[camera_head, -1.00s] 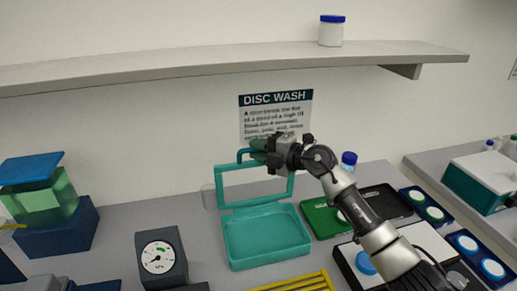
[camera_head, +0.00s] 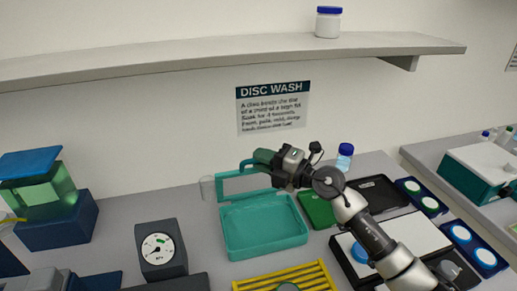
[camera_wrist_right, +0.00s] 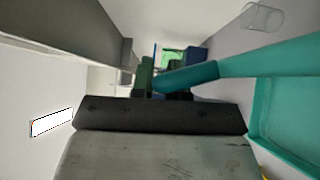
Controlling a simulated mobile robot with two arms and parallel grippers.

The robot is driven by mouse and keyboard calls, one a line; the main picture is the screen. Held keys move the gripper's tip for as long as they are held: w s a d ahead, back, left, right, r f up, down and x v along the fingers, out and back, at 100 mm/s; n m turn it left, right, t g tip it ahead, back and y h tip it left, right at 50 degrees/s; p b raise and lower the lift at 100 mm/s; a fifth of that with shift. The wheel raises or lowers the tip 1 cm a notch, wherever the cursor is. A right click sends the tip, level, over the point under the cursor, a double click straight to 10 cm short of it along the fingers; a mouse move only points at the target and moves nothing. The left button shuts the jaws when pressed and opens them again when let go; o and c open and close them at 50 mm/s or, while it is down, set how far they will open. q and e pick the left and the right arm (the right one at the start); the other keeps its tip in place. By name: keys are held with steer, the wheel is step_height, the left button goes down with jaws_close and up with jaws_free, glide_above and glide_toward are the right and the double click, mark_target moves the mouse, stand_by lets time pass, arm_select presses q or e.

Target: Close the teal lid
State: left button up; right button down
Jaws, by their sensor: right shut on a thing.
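The teal box (camera_head: 264,229) sits open on the bench, its inside empty. Its teal lid (camera_head: 222,187) is a frame with a clear window, hinged at the back edge and tilted forward above the box. My right gripper (camera_head: 262,161) is shut on the handle at the top of the lid. In the right wrist view the teal handle (camera_wrist_right: 188,77) runs between the fingers, and the box rim (camera_wrist_right: 258,105) shows at the right. Part of the lid is hidden behind the gripper. My left gripper is not in view.
A gauge (camera_head: 161,250) stands left of the box and a yellow rack (camera_head: 285,278) lies in front. A green tray (camera_head: 316,209) and a blue-capped bottle (camera_head: 345,157) are at the right. A clear cup (camera_head: 207,188) stands behind left. A shelf (camera_head: 230,61) hangs above.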

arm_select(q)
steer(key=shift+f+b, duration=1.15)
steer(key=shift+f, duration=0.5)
arm_select(e)
steer(key=s+d+f+n+y, duration=0.1)
steer(key=s+f, duration=0.2)
steer(key=s, duration=0.2)
steer(key=shift+s+n+t+y, duration=0.2)
steer(key=shift+n+t+y, duration=0.1)
steer(key=shift+n, duration=0.1)
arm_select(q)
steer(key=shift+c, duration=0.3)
